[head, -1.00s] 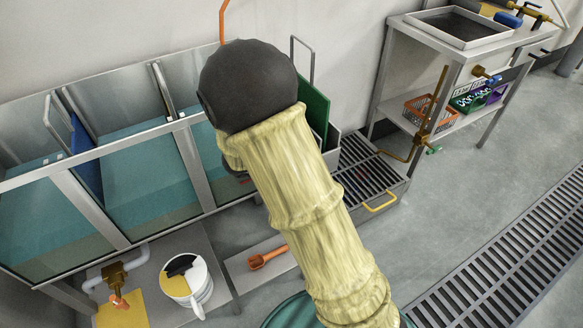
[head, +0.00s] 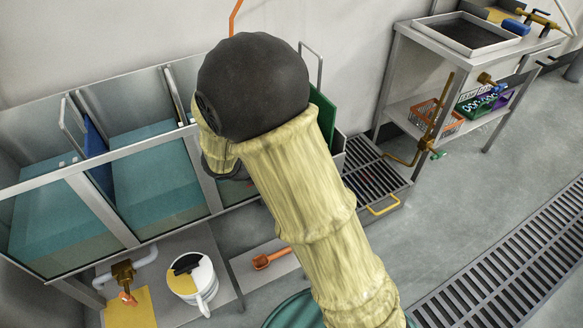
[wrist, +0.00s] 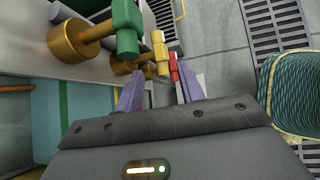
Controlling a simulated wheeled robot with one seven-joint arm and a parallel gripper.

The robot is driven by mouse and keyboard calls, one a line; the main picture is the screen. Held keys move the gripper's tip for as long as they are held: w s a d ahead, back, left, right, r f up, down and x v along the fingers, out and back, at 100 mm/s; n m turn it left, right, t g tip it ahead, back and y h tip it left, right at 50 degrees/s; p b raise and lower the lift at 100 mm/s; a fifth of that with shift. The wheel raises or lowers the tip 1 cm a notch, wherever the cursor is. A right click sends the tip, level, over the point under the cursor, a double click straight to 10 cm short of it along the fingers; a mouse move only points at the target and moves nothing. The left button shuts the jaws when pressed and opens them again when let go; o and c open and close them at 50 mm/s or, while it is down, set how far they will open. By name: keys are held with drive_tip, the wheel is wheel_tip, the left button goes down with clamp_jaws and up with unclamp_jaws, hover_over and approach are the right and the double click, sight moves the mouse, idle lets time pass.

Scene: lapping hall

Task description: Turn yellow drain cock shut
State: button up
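The yellow drain cock (wrist: 160,50) shows in the upper middle of the wrist view, on a brass stem running left. My gripper (wrist: 157,82) is open, with two purple fingers apart. The yellow cock is beyond the fingertips, in line with the gap between them; I cannot tell whether they touch. A red cock (wrist: 174,66) is just right of it, near the right finger. A larger green cock (wrist: 127,27) on a brass body is up and left, closer to the camera. In the head view, my arm hides the gripper, and I cannot find the yellow cock.
Glass-fronted tanks of teal water (head: 155,180) line the wall at left. A slatted grate (head: 375,180) is beside my arm. A steel bench (head: 400,75) stands at right; open floor lies before it.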

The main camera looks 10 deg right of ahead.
drive_tip(key=p+v, duration=0.2)
drive_tip(key=v, duration=0.7)
drive_tip(key=shift+a+r, duration=0.15)
drive_tip(key=shift+a, duration=0.1)
drive_tip(key=a+f+m+t+h+b, duration=0.1)
drive_tip(key=a+f+h, duration=0.4)
drive_tip(key=f+h, duration=0.4)
wheel_tip(320, 180, down, 3)
drive_tip(key=shift+w+f+b, duration=0.25)
drive_tip(key=shift+w+b, duration=0.1)
drive_tip(key=shift+w, duration=0.05)
drive_tip(key=b+x, duration=0.1)
drive_tip(key=x, duration=0.4)
drive_tip(key=b+x, duration=0.1)
drive_tip(key=x, duration=0.5)
drive_tip(key=b+x, duration=0.1)
drive_tip(key=x, duration=0.5)
drive_tip(key=shift+d+r, duration=0.2)
drive_tip(key=shift+r, duration=0.05)
